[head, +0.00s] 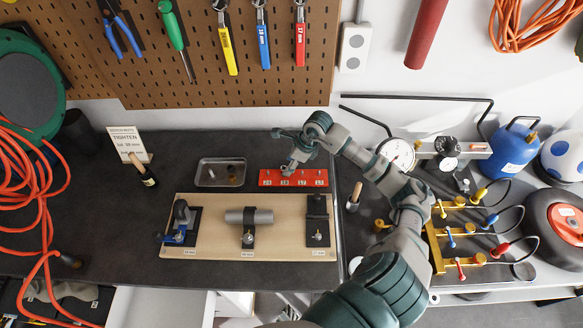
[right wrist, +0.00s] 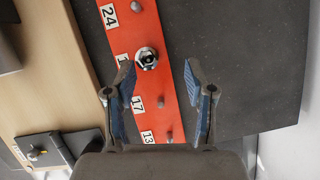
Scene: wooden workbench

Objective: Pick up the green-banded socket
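A red socket rail (head: 311,173) lies on the dark bench top. It also shows in the right wrist view (right wrist: 182,122), with number labels and short pegs. One silvery socket (right wrist: 147,57) stands on the rail between the 24 and 17 labels, seen from above. No green band is visible on it from this angle. My left gripper is not in view.
A wooden board (head: 210,240) with clamped fixtures lies in front of the rail. A metal tray (head: 208,181) with small parts is left of it. Gauges (head: 397,152) and valves are at right.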

